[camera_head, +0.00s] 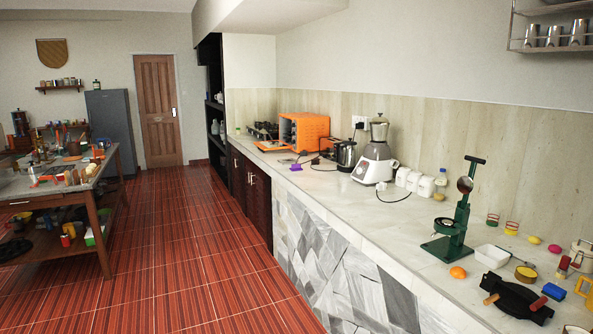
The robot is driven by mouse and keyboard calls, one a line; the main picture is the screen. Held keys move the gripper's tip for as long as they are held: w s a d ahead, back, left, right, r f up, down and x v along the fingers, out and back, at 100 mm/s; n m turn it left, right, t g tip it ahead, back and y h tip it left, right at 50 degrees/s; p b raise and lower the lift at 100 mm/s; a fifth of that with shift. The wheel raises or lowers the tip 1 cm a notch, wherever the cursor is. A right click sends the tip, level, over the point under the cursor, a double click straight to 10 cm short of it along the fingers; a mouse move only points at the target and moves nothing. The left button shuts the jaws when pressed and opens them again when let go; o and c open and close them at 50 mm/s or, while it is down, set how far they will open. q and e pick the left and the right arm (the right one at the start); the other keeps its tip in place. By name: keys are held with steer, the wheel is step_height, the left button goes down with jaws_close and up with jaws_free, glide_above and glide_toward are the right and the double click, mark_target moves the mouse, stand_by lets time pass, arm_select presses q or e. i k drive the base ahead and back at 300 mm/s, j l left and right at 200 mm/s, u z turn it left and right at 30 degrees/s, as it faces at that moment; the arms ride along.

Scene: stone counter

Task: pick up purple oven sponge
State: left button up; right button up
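A small purple object (296,167), which looks like the sponge, lies on the stone counter (330,183) near its front edge. It is just in front of the orange oven (303,131), whose door looks to be open. The purple object is far off and small in the picture, so its exact shape is hard to tell. Neither of my grippers shows in the head view.
A kettle (346,155), a blender (376,155) and white canisters (413,181) stand right of the oven. The red tiled floor (190,245) is clear between counter and left table (50,188).

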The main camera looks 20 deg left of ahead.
mark_target(295, 167)
steer(key=i+j+u, duration=0.6)
steer(key=i, duration=0.15)
steer(key=i+j+u, duration=0.1)
steer(key=i+u, duration=0.2)
steer(key=i+j, duration=0.15)
steer(key=i, duration=0.5)
steer(key=i+j, duration=0.15)
steer(key=i, duration=0.45)
steer(key=i+j, duration=0.1)
steer(key=i, duration=0.55)
steer(key=j+u, duration=0.05)
